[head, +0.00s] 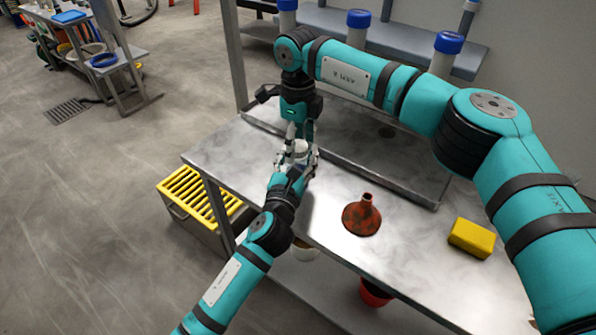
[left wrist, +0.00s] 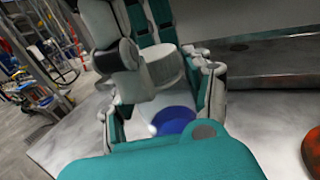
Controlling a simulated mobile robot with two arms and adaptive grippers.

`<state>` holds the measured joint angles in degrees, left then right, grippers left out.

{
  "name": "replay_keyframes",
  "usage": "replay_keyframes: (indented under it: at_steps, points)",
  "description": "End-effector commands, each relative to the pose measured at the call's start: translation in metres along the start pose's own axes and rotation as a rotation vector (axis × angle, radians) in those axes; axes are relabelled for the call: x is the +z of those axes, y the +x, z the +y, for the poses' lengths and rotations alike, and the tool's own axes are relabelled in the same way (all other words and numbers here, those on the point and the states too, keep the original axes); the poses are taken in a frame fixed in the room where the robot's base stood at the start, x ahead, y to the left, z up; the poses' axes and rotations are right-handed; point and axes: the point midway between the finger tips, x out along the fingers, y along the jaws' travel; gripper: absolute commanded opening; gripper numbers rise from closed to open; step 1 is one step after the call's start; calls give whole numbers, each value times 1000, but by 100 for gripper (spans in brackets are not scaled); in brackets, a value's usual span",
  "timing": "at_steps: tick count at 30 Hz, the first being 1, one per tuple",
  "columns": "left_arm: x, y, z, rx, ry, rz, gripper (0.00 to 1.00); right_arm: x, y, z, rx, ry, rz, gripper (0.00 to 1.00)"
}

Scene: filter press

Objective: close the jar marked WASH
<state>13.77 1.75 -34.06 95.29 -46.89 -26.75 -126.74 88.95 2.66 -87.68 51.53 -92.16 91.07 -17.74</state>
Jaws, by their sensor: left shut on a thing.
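A small white jar (head: 301,146) stands over the steel bench, its lower part mostly hidden by my left gripper (head: 296,164). My left gripper is shut on the jar. In the left wrist view, a blue patch (left wrist: 174,121) shows low between its fingers, and a white, round, lid-like part (left wrist: 165,68) shows above. My right gripper (head: 299,132) points down from above, its fingers beside this white part. I cannot tell whether they grip it, or whether it is seated on the jar. No WASH marking is readable.
A rusty red funnel (head: 362,215) and a yellow sponge (head: 472,238) lie on the bench (head: 330,255) to the right. A raised steel ledge (head: 400,172) runs behind. A yellow-slatted crate (head: 195,198) is at the left. Bare bench surrounds the funnel.

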Motion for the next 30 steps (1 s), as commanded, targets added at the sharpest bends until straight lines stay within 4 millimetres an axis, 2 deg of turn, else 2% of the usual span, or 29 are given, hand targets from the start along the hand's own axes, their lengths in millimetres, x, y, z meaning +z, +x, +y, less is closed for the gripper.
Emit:
replay_keyframes:
  at_steps: [8,18,27,30]
  points:
    - [0,0,0,0,0,1,0,0,-5,0,-1,-1,-1,66]
    - [-1,0,0,0,0,1,0,0,-44,0,-1,-1,0,66]
    - [0,0,0,0,0,1,0,0,-46,0,0,-7,0,64]
    - [0,0,0,0,0,1,0,0,-50,0,0,-64,-1,64]
